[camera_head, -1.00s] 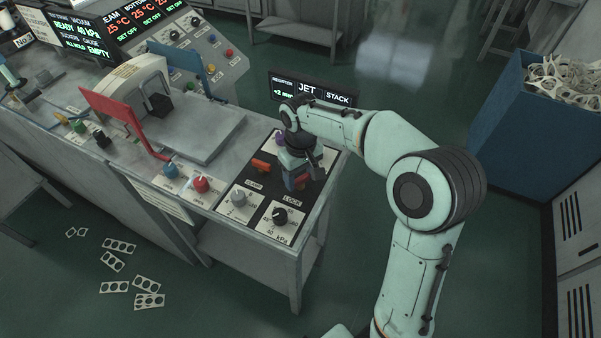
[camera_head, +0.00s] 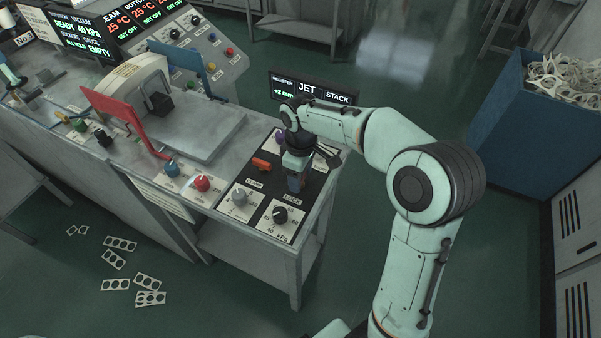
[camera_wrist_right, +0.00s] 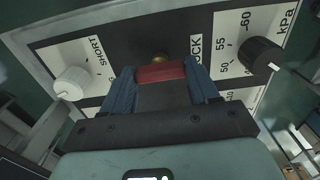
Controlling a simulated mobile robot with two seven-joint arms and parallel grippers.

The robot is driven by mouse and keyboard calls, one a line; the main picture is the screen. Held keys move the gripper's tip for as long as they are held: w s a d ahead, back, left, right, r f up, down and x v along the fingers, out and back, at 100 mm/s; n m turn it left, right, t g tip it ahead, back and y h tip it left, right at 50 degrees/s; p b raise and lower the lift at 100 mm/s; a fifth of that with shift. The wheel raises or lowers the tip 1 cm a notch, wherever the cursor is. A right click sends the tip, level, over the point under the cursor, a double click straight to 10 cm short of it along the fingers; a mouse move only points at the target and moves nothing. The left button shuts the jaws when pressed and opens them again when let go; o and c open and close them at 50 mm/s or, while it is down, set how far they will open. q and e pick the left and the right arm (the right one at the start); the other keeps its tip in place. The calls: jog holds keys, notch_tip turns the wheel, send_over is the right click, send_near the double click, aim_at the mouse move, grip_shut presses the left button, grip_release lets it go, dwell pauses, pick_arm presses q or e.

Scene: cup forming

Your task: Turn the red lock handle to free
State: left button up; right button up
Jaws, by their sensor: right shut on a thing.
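The red lock handle (camera_wrist_right: 161,73) sits between the two blue fingers of my right gripper (camera_wrist_right: 163,85) in the right wrist view, beside the LOCK label (camera_wrist_right: 196,45). The gripper is shut on it. A brass-coloured part (camera_wrist_right: 158,57) shows just beyond the handle. In the head view my right gripper (camera_head: 296,184) is low over the black panel above the LOCK label, and it hides the red handle there. The orange-red handle (camera_head: 262,164) by the CLAMP label is to its left, untouched. My left gripper is not in view.
A black kPa knob (camera_head: 280,215) and a grey knob (camera_head: 239,197) stand close in front of the gripper. A JET STACK display (camera_head: 312,90) stands behind. The floor right of the bench is clear.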

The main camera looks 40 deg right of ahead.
dwell(0.3)
jog(key=o, duration=1.1)
jog(key=shift+c, duration=0.2)
jog(key=shift+r, duration=0.15)
pick_arm(q)
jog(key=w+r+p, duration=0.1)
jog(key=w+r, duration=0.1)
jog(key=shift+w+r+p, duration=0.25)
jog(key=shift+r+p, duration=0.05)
jog(key=shift+p, duration=0.1)
pick_arm(e)
notch_tip(320, 180, up, 13)
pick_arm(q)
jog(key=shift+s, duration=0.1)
